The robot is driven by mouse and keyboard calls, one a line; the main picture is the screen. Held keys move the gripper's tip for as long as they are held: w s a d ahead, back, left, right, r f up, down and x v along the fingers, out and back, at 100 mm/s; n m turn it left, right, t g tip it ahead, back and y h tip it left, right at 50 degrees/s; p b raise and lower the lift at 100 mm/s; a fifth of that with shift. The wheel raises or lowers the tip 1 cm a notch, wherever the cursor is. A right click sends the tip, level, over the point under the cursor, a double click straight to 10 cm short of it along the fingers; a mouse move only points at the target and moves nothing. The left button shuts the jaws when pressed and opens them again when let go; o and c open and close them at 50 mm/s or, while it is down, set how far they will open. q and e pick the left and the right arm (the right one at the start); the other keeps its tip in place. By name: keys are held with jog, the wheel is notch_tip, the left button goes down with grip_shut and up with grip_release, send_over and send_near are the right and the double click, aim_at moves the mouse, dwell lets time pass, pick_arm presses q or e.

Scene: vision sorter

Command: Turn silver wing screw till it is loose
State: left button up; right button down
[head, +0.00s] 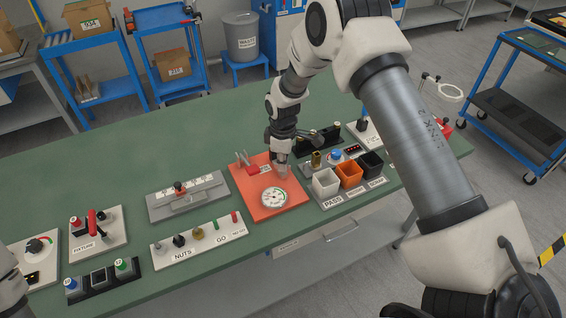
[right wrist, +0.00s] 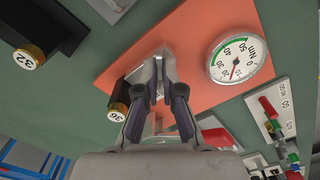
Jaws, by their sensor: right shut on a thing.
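My right gripper (head: 281,172) is low over the orange-red plate (head: 294,209), just behind the round dial gauge (head: 274,197). In the right wrist view its fingers (right wrist: 158,92) are shut on a silver piece, the silver wing screw (right wrist: 156,66), beside the gauge (right wrist: 238,59). The fingers hide part of the screw, and its threads do not show. In the head view the gripper covers it. The gauge needle points near the low-middle numbers. My left gripper is not in view.
A red block (head: 253,169) is on the plate, left of the gripper. White, orange and black bins (head: 349,173) stand to the right. The NUTS board (head: 178,253) and a grey fixture (head: 187,199) lie to the left. The green table (head: 120,180) is bare at the back left.

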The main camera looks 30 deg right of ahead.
jog(key=shift+s+f, duration=0.3)
jog(key=shift+f, duration=0.05)
jog(key=c, duration=1.3)
grip_release()
jog(key=shift+a, duration=0.15)
jog(key=shift+w, duration=0.2)
jog(key=shift+r, duration=0.1)
notch_tip(320, 180, up, 12)
jog(key=shift+w, duration=0.1)
